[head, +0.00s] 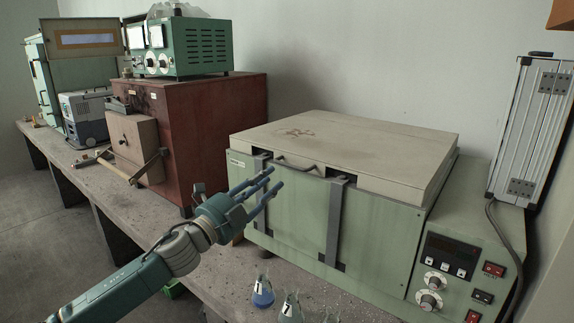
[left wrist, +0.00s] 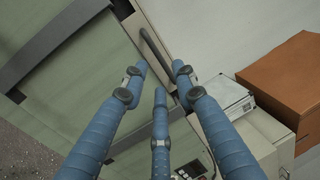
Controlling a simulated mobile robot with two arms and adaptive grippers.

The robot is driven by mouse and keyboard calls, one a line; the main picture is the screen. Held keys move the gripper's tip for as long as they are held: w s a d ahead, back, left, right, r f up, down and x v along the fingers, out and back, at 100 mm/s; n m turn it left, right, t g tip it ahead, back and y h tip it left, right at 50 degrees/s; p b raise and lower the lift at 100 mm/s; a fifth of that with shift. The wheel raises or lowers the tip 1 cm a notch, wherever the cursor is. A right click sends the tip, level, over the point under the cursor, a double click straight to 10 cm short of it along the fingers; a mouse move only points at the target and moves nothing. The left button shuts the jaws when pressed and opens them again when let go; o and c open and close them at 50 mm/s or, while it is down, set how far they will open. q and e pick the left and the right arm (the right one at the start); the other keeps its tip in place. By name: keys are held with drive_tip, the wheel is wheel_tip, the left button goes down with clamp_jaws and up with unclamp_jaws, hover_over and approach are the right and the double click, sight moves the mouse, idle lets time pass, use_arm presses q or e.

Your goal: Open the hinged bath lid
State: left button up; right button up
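The bath (head: 385,225) is a green box on the bench with a pale hinged lid (head: 370,145), which lies shut on top. A dark curved lid handle (head: 297,166) is at the lid's front edge; it also shows in the left wrist view (left wrist: 156,55). My left gripper (head: 272,184) has blue fingers and is in front of the bath's left part, close to the handle. In the left wrist view, its fingers (left wrist: 160,82) are spread, with the handle ahead between them and nothing held. Contact with the handle cannot be told. My right gripper is not in view.
Small flasks (head: 262,293) stand on the bench (head: 225,280) in front of the bath. A brown cabinet (head: 215,130) is to the left. A control panel (head: 450,265) and an upright metal case (head: 530,135) are at right. The wall is behind the lid.

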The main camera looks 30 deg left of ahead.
sight(288, 166)
use_arm(q)
drive_tip(key=p+x, duration=0.1)
drive_tip(key=x, duration=0.3)
drive_tip(key=p+x, duration=0.1)
drive_tip(key=x, duration=0.3)
drive_tip(key=shift+w+a+f, duration=0.1)
drive_tip(key=shift+w+f, duration=0.05)
drive_tip(key=shift+w, duration=0.25)
drive_tip(key=shift+c, duration=0.3)
clamp_jaws()
